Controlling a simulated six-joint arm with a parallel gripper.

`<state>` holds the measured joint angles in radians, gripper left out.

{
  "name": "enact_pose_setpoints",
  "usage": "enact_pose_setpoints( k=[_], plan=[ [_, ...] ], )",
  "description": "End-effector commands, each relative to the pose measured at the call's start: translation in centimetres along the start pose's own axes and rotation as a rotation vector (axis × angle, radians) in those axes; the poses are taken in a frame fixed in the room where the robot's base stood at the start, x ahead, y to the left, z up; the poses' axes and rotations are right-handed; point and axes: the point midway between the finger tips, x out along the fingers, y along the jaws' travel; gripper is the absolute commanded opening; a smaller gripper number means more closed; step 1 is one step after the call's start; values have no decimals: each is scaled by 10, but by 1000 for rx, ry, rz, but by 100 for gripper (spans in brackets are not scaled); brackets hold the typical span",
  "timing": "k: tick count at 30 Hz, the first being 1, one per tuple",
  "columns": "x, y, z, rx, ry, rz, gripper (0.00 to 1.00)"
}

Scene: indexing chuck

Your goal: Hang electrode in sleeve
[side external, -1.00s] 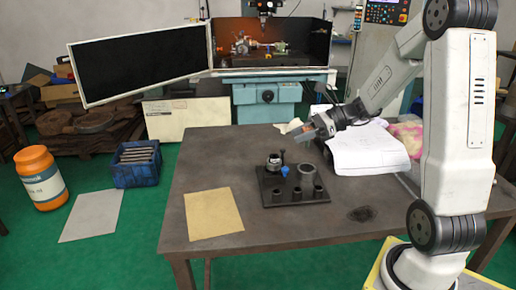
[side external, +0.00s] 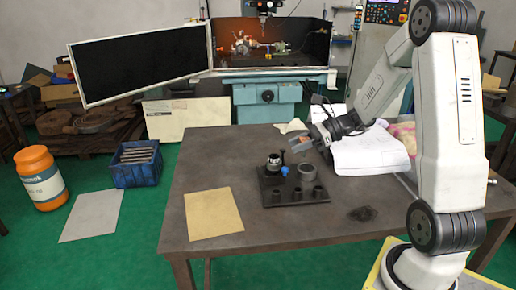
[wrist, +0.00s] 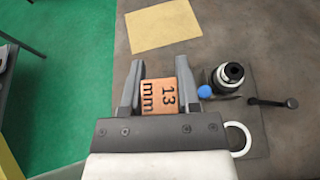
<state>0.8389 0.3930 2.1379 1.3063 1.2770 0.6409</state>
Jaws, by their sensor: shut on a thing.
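My gripper (wrist: 158,82) is shut on an orange-brown block (wrist: 160,105) marked "13 mm", held between its two grey fingers; I take it for the electrode. In the side view my gripper (side external: 303,145) is raised above the table, behind and to the right of a dark fixture plate (side external: 268,186). A round chuck (side external: 273,162) with a light ring stands on the plate, and a wider grey hollow cylinder (side external: 307,172) is to its right. Several small dark cylinders line the plate's front edge. I cannot tell which is the sleeve.
A tan sheet (side external: 214,212) lies left on the table (side external: 300,222). White papers (side external: 362,155) lie at right.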

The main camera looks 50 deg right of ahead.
Motion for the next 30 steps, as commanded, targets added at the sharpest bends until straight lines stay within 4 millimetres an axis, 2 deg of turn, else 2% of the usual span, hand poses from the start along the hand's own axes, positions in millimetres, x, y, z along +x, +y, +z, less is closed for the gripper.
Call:
enact_pose_setpoints(
  k=[6,12,30],
  plan=[
    [16,-6,-32,3,1,6,0],
    [26,-7,-51,0,3,10,0],
    [29,-8,-57,-2,4,9,0]
  ],
)
